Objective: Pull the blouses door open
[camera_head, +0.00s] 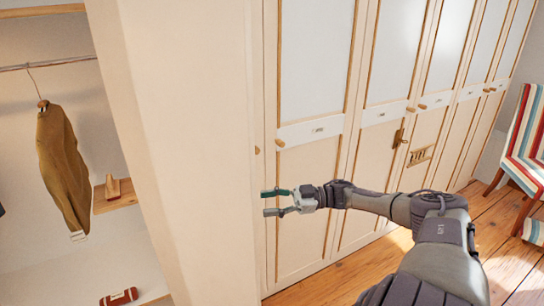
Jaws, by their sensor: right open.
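A row of cream wardrobe doors with pale upper panels runs from the middle to the right. Each door has a white label strip; the text is too small to read, so I cannot tell which is the blouses door. The nearest full door (309,190) looks shut, with a round wooden knob (280,143) at its left edge. Another knob (257,150) sits on the narrow strip to its left. My right gripper (265,202) is open and empty, pointing left below these knobs. It appears in front of the door's lower part. My left gripper is out of view.
A wide pale panel (190,150) stands left of the doors. Beyond it, an open compartment holds a brown garment (63,165) on a hanger and a small shelf (115,196). A striped chair (526,140) stands at right on the wooden floor (500,230).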

